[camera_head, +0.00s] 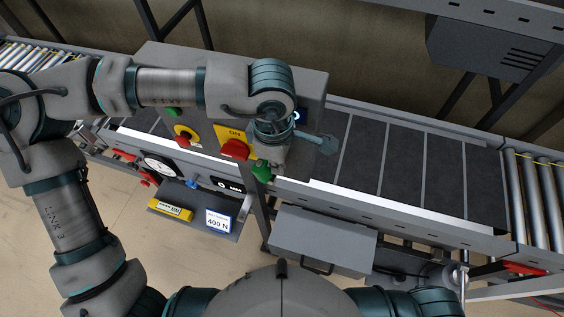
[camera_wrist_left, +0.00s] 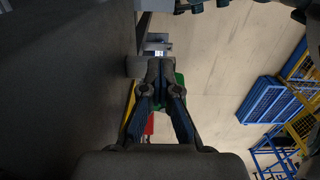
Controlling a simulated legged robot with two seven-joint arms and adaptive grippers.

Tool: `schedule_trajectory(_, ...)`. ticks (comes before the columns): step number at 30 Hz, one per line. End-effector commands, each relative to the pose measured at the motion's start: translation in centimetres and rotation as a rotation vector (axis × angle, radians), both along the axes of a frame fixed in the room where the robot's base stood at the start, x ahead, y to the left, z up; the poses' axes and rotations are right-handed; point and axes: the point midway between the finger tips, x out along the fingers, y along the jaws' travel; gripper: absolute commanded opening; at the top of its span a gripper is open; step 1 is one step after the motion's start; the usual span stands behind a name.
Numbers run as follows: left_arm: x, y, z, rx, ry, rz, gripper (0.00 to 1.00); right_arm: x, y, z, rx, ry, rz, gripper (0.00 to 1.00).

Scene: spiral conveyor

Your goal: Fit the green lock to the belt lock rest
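The green lock (camera_head: 262,172) is at the tip of my left gripper (camera_head: 264,162) in the head view, in front of the control box by the belt's near edge. In the left wrist view the fingers of my left gripper (camera_wrist_left: 160,72) are together, and part of the green lock (camera_wrist_left: 180,88) shows behind them. The gripper looks shut on the lock; the contact itself is mostly hidden. I cannot pick out the belt lock rest with certainty. My right gripper is outside both views.
The control box (camera_head: 317,88) carries a yellow ON plate with a red knob (camera_head: 234,150) just left of my gripper, and another red knob (camera_head: 187,132). The dark belt (camera_head: 400,165) runs right, empty. A grey box (camera_head: 322,240) sits below it. A 400 N card (camera_head: 219,221) stands lower left.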

Motion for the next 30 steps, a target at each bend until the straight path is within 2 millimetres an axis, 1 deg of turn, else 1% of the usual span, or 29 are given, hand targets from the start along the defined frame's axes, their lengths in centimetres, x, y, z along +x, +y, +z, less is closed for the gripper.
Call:
schedule_trajectory(1, 0.0, 1.1, -0.6, 0.038, 0.010, 0.007, 0.00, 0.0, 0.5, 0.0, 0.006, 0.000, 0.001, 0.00)
schedule_trajectory(4, 0.0, 1.2, -0.6, 0.036, 0.011, 0.008, 0.00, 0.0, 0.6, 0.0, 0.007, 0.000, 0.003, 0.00)
schedule_trajectory(10, 0.0, 1.5, -0.4, 0.034, 0.012, 0.007, 0.00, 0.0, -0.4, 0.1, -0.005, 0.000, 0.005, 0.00)
schedule_trajectory(20, 0.1, 1.6, 1.2, 0.032, 0.008, 0.009, 0.00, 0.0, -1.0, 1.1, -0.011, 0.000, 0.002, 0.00)
schedule_trajectory(30, 0.3, 1.1, 2.5, 0.034, 0.004, 0.011, 0.00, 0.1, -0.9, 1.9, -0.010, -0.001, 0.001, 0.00)
